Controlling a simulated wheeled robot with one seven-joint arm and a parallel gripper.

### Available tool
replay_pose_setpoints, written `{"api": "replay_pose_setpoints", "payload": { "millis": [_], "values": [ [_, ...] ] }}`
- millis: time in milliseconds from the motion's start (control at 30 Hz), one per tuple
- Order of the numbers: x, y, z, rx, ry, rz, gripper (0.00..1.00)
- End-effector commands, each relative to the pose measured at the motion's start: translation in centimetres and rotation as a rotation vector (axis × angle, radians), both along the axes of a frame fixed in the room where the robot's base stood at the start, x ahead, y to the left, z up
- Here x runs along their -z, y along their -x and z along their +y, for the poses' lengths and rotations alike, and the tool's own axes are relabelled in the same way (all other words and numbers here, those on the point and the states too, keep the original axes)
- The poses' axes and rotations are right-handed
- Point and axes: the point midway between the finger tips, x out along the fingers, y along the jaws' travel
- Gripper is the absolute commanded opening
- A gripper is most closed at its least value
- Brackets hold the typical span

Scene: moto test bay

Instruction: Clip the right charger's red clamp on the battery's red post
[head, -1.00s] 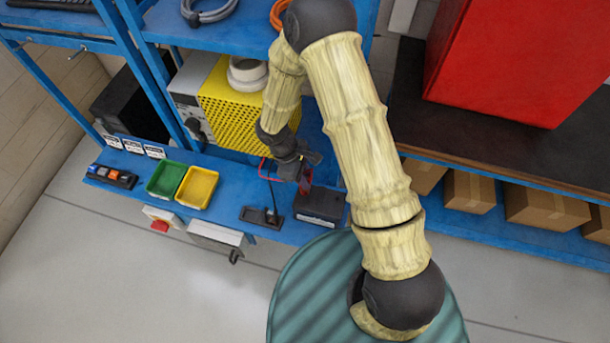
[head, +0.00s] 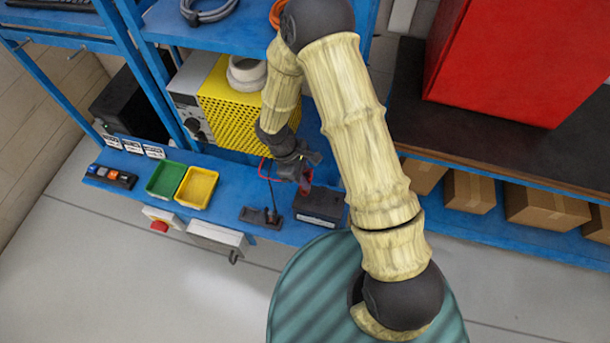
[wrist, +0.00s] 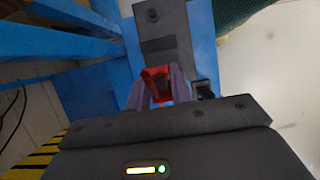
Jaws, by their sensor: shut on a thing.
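The red clamp (head: 305,183) is held in my gripper (head: 299,172), just above the back of the dark battery (head: 320,205) on the blue bench. In the wrist view, the red clamp (wrist: 157,82) sits between the two fingers of my gripper (wrist: 158,92), which are shut on it. The dark battery (wrist: 165,32) lies beyond the clamp, with one round grey fitting (wrist: 152,15) on its top. I cannot make out the red post, and I cannot tell whether the clamp touches the battery. A thin red lead (head: 262,170) runs near my gripper.
A dark stand (head: 257,216) with a thin upright piece is left of the battery. Green (head: 165,179) and yellow (head: 196,188) trays lie further left. A yellow perforated unit (head: 230,105) stands behind. Blue shelf posts are at left; a red box (head: 500,65) is at right.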

Motion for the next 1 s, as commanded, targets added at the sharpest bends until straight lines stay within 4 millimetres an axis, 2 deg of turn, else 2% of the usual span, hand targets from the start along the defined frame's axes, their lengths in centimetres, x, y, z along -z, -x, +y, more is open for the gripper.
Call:
{"api": "replay_pose_setpoints", "payload": {
  "millis": [1000],
  "values": [
    [1.2,0.0,0.0,0.000,0.000,0.000,0.01]
  ]
}}
